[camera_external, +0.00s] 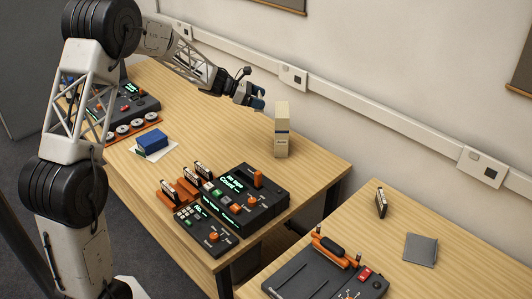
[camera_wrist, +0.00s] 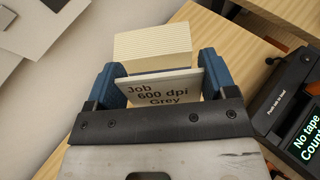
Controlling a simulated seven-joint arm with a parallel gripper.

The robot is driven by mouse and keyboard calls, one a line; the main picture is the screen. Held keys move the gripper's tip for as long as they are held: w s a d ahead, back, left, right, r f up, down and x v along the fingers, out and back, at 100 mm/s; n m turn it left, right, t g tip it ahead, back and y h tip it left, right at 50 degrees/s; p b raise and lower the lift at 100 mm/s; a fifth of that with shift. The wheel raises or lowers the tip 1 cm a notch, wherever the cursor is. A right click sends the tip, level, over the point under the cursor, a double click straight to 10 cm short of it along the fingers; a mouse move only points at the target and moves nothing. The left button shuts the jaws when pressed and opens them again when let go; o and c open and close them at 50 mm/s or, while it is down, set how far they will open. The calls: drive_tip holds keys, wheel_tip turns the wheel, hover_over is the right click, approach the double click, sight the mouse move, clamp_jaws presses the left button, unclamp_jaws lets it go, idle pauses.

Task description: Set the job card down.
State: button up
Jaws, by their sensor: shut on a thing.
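My gripper (camera_external: 257,98) is in the air above the back of the left table (camera_external: 222,122). In the wrist view its blue fingers (camera_wrist: 160,75) are shut on the job card (camera_wrist: 160,88), a pale plate marked "Job 600 dpi Grey". The lettering faces the wrist camera. A tall cream box (camera_external: 282,118) with a dark band stands upright on the table, just right of my gripper. In the wrist view a ridged cream block (camera_wrist: 152,44), apparently this box, shows beyond the card; whether they touch cannot be told. I cannot make out the card in the external view.
A tape unit (camera_external: 262,205) with an orange lever stands at the table's front right, with cassettes in orange stands (camera_external: 168,187) beside it. A blue box (camera_external: 152,139) lies on white paper. A gap separates the right table (camera_external: 345,215). Wood around the cream box is clear.

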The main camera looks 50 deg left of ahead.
drive_tip(key=s+d+m+g+h, duration=0.2)
drive_tip(key=d+m+g+h, duration=0.15)
drive_tip(key=d, duration=1.75)
drive_tip(key=g, duration=0.1)
hover_over(293, 179)
wheel_tip(293, 179, down, 10)
drive_tip(key=shift+f+m, duration=0.45)
drive_tip(key=shift+f, duration=0.05)
drive_tip(key=shift+f+y, duration=0.1)
drive_tip(key=shift+y, duration=0.15)
drive_tip(key=shift+f, duration=3.05)
drive_tip(key=shift+f, duration=1.85)
drive_tip(key=shift+f, duration=0.15)
